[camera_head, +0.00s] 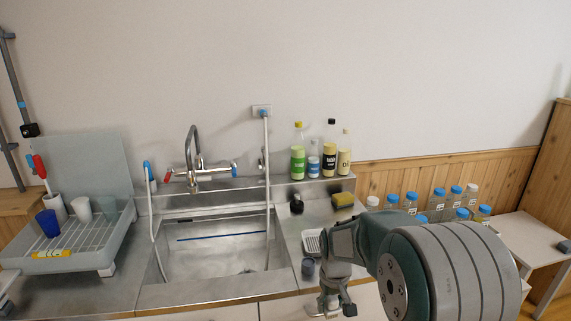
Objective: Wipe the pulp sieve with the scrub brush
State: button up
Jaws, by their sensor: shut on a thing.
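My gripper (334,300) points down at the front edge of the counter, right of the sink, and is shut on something. A small pale piece (317,306) shows by its fingers; the arm hides much, and I cannot tell whether it is the scrub brush. A white slotted piece (313,241) lies on the steel drainboard behind the gripper. I cannot tell whether it is the pulp sieve. A small grey cup-like thing (308,267) stands just left of my gripper. Red- and blue-topped handles (39,166) stand in a white holder at the far left.
The steel sink (215,262) has a tap (193,165) and hoses. A drying rack (85,255) with cups is left. Several bottles (329,157) line the back ledge, near a yellow sponge (343,200) and a black item (297,204). Blue-capped jars (411,203) stand right.

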jog(key=w+d+f+m, duration=0.2)
jog(key=d+f+m, duration=0.1)
jog(key=f, duration=0.6)
jog(key=shift+w+d+f, duration=0.15)
jog(key=shift+d+f, duration=0.25)
jog(key=shift+d, duration=0.3)
